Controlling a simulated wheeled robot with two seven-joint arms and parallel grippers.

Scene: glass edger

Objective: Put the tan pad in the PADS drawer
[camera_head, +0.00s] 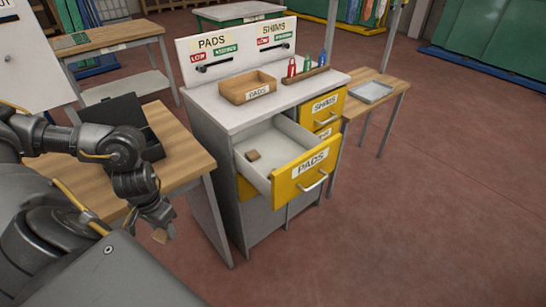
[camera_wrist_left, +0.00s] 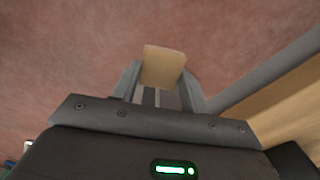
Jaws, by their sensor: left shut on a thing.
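A tan pad (camera_wrist_left: 162,67) is held between the fingers of my left gripper (camera_wrist_left: 160,92) in the left wrist view. In the head view the left gripper (camera_head: 160,224) hangs over the floor beside the wooden table, with the pad (camera_head: 160,236) at its tips. The yellow-fronted PADS drawer (camera_head: 310,172) is pulled open, to the right of the gripper. A small brown block (camera_head: 253,155) lies inside on the drawer floor. My right gripper is not in view.
The wooden table (camera_head: 190,160) with a black open case (camera_head: 155,145) stands left of the cabinet. On the cabinet top (camera_head: 225,112) are a wooden PADS tray (camera_head: 236,90) and several coloured bottles (camera_head: 307,65). A SHIMS drawer (camera_head: 326,110) sits behind the open drawer. Floor in front is clear.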

